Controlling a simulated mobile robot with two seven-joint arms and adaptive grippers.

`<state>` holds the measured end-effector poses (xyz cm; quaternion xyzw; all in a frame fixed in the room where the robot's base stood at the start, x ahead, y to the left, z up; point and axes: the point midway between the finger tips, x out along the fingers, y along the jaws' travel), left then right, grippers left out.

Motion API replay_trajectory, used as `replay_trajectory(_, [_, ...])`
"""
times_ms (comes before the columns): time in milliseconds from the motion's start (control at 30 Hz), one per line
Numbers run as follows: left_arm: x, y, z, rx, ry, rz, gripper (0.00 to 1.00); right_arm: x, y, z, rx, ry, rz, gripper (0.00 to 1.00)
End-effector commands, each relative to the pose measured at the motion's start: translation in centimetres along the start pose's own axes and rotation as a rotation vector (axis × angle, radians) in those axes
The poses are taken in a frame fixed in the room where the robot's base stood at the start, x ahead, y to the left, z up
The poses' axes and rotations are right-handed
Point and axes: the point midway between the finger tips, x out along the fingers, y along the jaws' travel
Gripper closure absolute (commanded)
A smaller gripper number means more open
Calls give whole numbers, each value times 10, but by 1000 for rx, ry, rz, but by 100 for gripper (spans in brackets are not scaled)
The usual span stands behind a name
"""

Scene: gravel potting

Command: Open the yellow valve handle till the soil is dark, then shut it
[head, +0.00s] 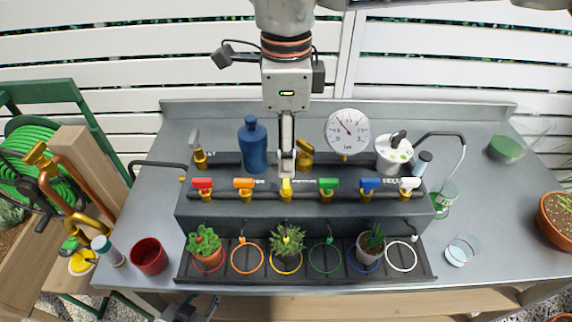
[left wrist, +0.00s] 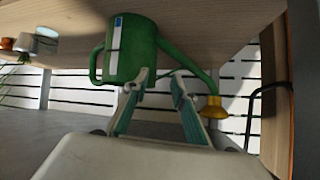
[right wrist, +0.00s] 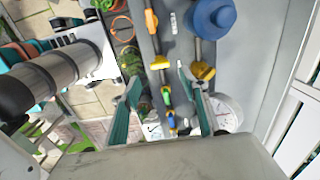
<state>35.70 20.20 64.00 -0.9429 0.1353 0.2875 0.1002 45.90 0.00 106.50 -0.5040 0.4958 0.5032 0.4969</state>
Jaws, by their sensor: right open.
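The yellow valve handle (head: 286,188) is on the dark pipe rail, between the orange handle (head: 244,183) and the green handle (head: 328,184). My right gripper (head: 287,165) comes down from the top and is right over it. In the right wrist view the gripper (right wrist: 160,72) is open, with the yellow handle (right wrist: 160,62) between its fingertips; contact cannot be told. Below the valve, a spiky plant (head: 287,238) stands in the yellow ring (head: 287,268); its leaves hide most of the soil, so its colour is unclear. My left gripper (left wrist: 160,82) is open and empty, low at the front left.
A blue bottle (head: 252,147), a round gauge (head: 347,131) and a white pot (head: 393,150) stand behind the rail. A green watering can (left wrist: 135,50) is ahead of my left gripper.

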Motion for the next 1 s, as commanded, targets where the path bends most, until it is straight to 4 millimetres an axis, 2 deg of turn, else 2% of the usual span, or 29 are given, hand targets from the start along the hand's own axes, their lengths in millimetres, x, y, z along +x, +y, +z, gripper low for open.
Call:
replay_trajectory(100, [0,0,0,0,0,0,74,-23,0,0,1,-1,-2,56])
replay_trajectory(333, [0,0,0,0,0,0,74,-46,0,0,-1,-1,0,56])
replay_trajectory(1000, [0,0,0,-1,1,0,74,-50,0,0,-1,0,0,56])
